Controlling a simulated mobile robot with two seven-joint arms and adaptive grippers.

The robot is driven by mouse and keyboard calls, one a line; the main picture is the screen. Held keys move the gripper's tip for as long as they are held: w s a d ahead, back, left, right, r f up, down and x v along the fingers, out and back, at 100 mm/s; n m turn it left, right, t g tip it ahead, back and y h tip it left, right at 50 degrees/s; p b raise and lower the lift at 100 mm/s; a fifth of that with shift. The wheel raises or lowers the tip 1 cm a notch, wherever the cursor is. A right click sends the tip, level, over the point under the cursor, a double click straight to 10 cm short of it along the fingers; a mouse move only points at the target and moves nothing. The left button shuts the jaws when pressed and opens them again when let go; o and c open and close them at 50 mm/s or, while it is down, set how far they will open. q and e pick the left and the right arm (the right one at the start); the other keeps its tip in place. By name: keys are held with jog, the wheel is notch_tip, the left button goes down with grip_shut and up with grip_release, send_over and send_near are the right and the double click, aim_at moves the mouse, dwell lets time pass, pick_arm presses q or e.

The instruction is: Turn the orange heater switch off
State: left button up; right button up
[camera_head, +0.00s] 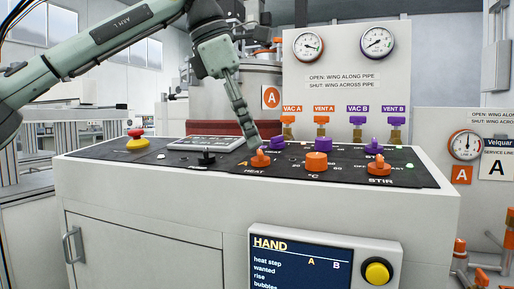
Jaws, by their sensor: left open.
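The orange heater switch (260,160) stands on the dark control panel, above the printed word HEAT. My left gripper (252,138) comes down from the upper left, its fingertips just above and slightly left of the orange switch. It is open; I cannot tell whether a fingertip touches the switch. The knob's exact pointing direction is too small to read. My right gripper is not in view.
Close by are a purple knob (278,143), the orange temperature knob (316,161), the orange stir knob (380,168) and a black switch (206,158). A red-and-yellow emergency button (137,140) is at the panel's left. The HAND screen (310,262) is below.

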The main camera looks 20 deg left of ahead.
aim_at(259, 151)
pick_arm(q)
jog(key=shift+x, duration=1.8)
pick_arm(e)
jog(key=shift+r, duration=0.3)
pick_arm(q)
jog(key=c, duration=1.2)
jog(key=shift+o, duration=0.2)
jog(key=shift+d+f, duration=0.1)
jog(key=shift+n, duration=0.5)
jog(key=o, duration=1.2)
jog(key=shift+c, duration=0.2)
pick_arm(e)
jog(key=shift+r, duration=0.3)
